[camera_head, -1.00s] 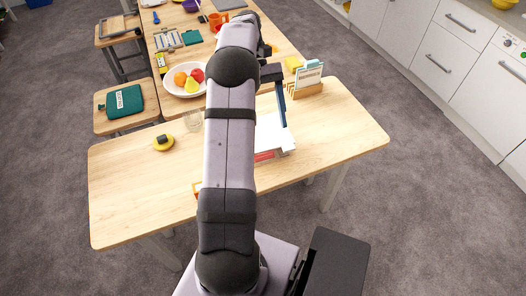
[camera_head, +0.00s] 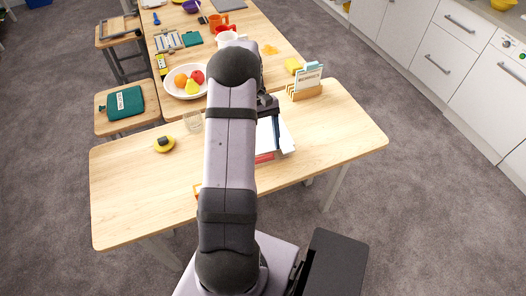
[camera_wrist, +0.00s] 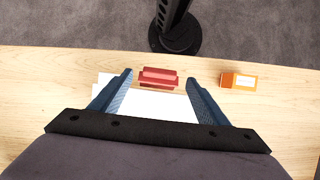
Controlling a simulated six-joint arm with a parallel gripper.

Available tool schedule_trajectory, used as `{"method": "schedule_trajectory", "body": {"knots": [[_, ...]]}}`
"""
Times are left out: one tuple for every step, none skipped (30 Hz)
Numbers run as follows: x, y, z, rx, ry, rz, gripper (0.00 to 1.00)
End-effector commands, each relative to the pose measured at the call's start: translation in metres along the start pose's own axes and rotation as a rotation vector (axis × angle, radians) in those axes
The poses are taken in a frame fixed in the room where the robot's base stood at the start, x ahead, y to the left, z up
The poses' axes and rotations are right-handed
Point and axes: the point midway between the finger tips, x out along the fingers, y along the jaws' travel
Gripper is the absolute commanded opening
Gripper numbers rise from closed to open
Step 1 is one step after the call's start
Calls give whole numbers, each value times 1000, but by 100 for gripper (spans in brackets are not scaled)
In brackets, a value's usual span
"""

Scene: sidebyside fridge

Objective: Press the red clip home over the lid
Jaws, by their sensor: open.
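The red clip (camera_wrist: 159,77) lies at the far edge of a white flat thing (camera_wrist: 160,104) in the wrist view. In the head view, the red (camera_head: 264,158) and white (camera_head: 288,142) parts show beside my arm, partly hidden by it. I cannot tell whether the white thing is the lid or how the clip sits on it. My gripper (camera_wrist: 160,78) is open, its blue fingers apart, with the clip between the tips in the picture. Contact with the clip is not visible. In the head view, my gripper (camera_head: 276,146) is over the white thing.
An orange box (camera_wrist: 238,81) lies right of the clip in the wrist view.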

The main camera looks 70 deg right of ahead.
Motion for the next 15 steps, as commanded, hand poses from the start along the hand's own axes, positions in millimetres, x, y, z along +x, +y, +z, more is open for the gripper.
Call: {"method": "schedule_trajectory", "body": {"knots": [[5,0,2,0,-4,-2,69],[9,0,2,0,-5,-2,69],[14,0,2,0,-4,-1,69],[17,0,2,0,-4,-1,69],[21,0,2,0,-3,-1,69],[25,0,2,0,-4,-1,69],[28,0,2,0,-3,-1,69],[30,0,2,1,-2,0,69],[32,0,1,1,-2,0,69],[34,0,1,1,-2,0,69],[36,0,1,1,-1,0,69],[37,0,1,1,-1,0,69],[38,0,1,1,-1,0,69],[38,0,1,1,0,0,69],[39,0,0,1,0,0,69]]}}
